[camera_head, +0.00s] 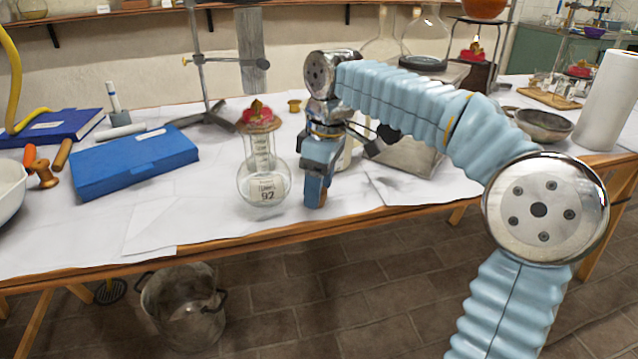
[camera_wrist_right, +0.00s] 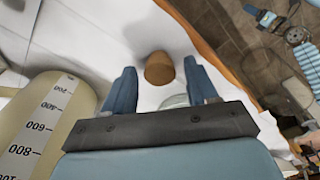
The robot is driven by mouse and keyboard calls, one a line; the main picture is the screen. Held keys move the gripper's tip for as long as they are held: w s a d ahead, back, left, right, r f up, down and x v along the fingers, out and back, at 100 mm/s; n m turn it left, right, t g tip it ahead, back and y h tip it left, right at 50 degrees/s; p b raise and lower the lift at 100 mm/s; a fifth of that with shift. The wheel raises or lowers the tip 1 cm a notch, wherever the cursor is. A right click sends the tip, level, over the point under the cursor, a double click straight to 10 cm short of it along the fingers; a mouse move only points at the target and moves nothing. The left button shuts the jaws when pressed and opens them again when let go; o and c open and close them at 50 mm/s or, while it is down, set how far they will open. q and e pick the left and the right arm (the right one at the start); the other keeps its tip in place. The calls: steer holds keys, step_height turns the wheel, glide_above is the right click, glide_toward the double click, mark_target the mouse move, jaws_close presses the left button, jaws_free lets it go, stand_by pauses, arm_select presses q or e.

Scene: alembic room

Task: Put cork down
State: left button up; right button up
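The brown cork (camera_wrist_right: 158,68) sits ahead of and between the fingertips of my right gripper (camera_wrist_right: 160,80) in the wrist view, over the white table covering. A gap shows on each side of the cork, so the fingers are open and not closed on it. In the head view my right gripper (camera_head: 318,190) points down close to the table's front edge, right of a round flask. A small brown bit of the cork (camera_head: 323,197) shows at its fingertips; the fingers hide the rest. Whether the cork touches the table is hard to tell.
A round flask (camera_head: 263,185) with a red top stands just left of my right gripper. A graduated vessel (camera_wrist_right: 45,125) is close beside it in the wrist view. A blue box (camera_head: 135,162) lies farther left. A bucket (camera_head: 185,305) stands on the floor.

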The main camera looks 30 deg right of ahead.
mark_target(326, 192)
step_height(326, 192, up, 12)
steer(key=s+p, duration=0.1)
steer(key=p, duration=0.2)
steer(key=shift+d, duration=0.45)
steer(key=shift+r, duration=0.1)
